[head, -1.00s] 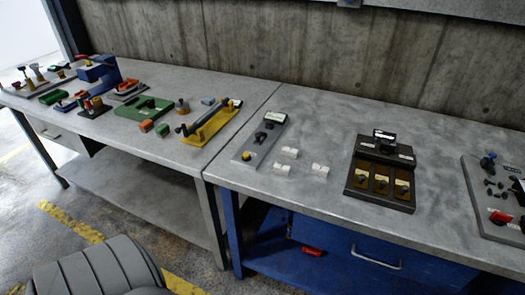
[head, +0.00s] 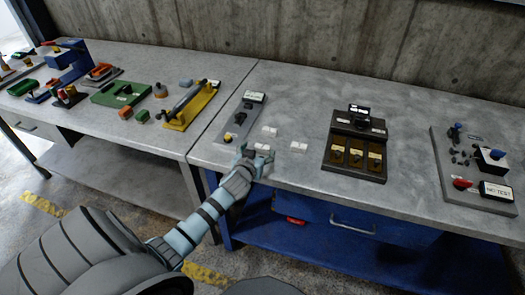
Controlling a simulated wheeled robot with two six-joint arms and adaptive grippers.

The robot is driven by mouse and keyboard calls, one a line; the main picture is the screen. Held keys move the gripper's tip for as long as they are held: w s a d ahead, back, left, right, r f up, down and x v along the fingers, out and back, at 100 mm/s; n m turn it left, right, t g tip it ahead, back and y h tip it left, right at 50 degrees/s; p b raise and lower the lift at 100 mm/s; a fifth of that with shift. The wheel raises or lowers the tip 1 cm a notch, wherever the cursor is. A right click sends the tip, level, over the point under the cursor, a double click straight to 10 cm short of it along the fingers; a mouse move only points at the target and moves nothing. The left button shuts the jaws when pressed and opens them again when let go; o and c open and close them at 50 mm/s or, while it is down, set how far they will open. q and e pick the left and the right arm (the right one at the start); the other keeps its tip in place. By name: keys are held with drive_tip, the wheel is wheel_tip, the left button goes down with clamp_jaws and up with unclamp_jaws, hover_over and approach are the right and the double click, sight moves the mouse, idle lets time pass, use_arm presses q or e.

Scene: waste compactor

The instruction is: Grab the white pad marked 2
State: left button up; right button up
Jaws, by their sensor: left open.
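Three small white pads lie on the grey right-hand bench: a back one (head: 270,131), a front left one (head: 262,147) and a front right one (head: 299,147). Their marks are too small to read, so I cannot tell which is marked 2. My left gripper (head: 257,156) is open at the bench's front edge, just in front of the front left pad. It partly overlaps that pad in the picture; I cannot tell whether they touch. My right gripper is not in view.
A grey switch plate (head: 238,125) lies left of the pads, and a dark box with three yellow-brown panels (head: 348,150) stands to the right. A grey control panel (head: 465,175) is at far right. The left bench (head: 110,160) carries colored fixtures, including a yellow one (head: 200,107).

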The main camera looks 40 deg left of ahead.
sight(262, 147)
use_arm(q)
drive_tip(key=x, duration=0.4)
drive_tip(key=shift+w+f+b, duration=0.15)
drive_tip(key=shift+w+b, duration=0.2)
drive_tip(key=shift+b, duration=0.05)
drive_tip(key=shift+s, duration=0.1)
drive_tip(key=c, duration=1.3)
